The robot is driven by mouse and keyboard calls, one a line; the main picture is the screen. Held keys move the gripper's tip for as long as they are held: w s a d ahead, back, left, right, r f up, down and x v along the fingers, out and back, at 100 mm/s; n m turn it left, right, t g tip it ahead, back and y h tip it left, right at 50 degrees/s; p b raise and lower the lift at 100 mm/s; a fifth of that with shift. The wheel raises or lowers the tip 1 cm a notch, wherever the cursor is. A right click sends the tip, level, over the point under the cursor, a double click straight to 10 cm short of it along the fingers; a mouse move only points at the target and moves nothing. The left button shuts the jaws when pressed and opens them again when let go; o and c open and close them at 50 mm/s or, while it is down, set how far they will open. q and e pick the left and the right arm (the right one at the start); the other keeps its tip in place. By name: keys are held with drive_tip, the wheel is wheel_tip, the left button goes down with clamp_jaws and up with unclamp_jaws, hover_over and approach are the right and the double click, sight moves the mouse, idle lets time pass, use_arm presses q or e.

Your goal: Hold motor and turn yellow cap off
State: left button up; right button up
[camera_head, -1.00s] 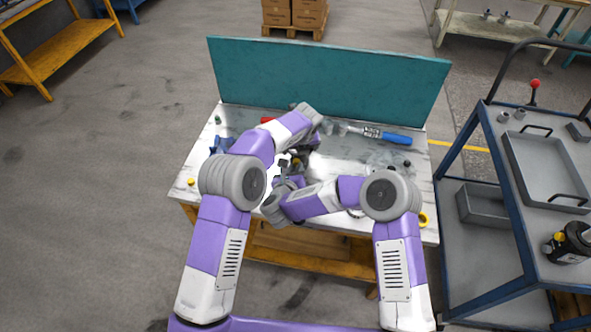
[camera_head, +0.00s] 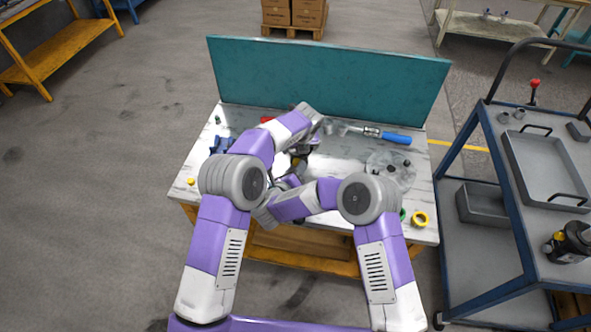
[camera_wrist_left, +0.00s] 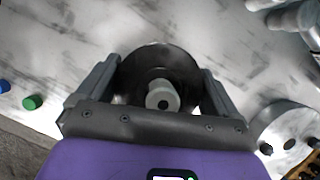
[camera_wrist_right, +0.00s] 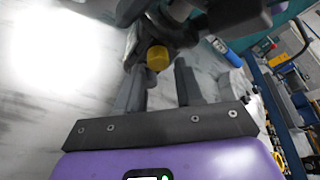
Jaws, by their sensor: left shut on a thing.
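The motor shows in the left wrist view as a dark round body (camera_wrist_left: 183,67) with a pale shaft, between the fingers of my left gripper (camera_wrist_left: 160,85), which is shut on it. In the head view, my arms mostly hide the motor. The yellow cap (camera_wrist_right: 157,58) sits on the dark motor body (camera_wrist_right: 178,28) in the right wrist view. My right gripper (camera_wrist_right: 160,80) is open, with the cap just beyond and between its fingertips. I cannot tell whether the fingers touch it.
The workbench has a teal back panel (camera_head: 325,75). A blue-handled tool (camera_head: 395,137) lies at its back right and a round grey plate (camera_head: 390,168) at its right. A yellow ring (camera_head: 420,219) lies at the front right corner. A trolley (camera_head: 548,165) stands to the right.

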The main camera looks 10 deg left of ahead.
drive_tip(key=m+y, duration=0.2)
drive_tip(key=m, duration=0.2)
drive_tip(key=shift+d+g+y, duration=0.1)
drive_tip(key=shift+g+y, duration=0.2)
drive_tip(key=shift+m+y, duration=0.7)
drive_tip(key=shift+m, duration=0.4)
drive_tip(key=shift+m+y, duration=0.5)
